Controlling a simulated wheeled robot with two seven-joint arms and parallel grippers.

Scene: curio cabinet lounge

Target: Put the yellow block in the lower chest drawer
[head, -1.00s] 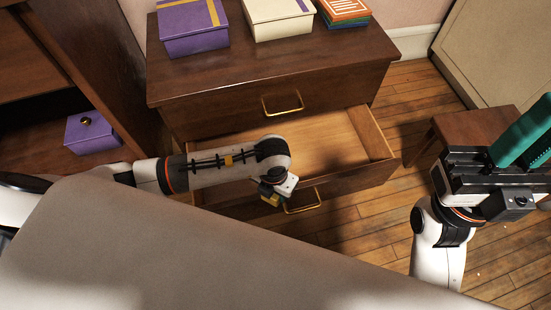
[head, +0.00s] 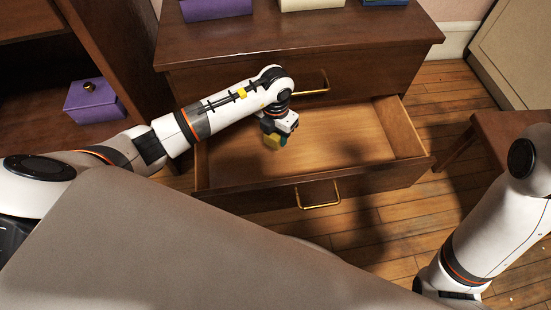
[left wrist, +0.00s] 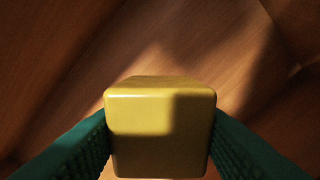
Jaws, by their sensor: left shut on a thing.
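The yellow block (head: 273,141) is held in my left gripper (head: 278,138), over the left part of the open lower chest drawer (head: 352,190). In the left wrist view the block (left wrist: 160,130) sits between the two green fingers, which touch its sides, with a wooden surface below it. The drawer is pulled out, and the part of its inside that shows is empty. The block appears above the drawer floor; the exact height is hard to tell. My right arm is at the right edge, but its gripper is out of frame.
The upper drawer (head: 240,102) of the chest is shut. Boxes stand on the chest top (head: 330,40), including a purple one (head: 215,8). A purple box with a knob (head: 95,103) sits on a shelf at left. A wooden stool (head: 505,130) stands at right.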

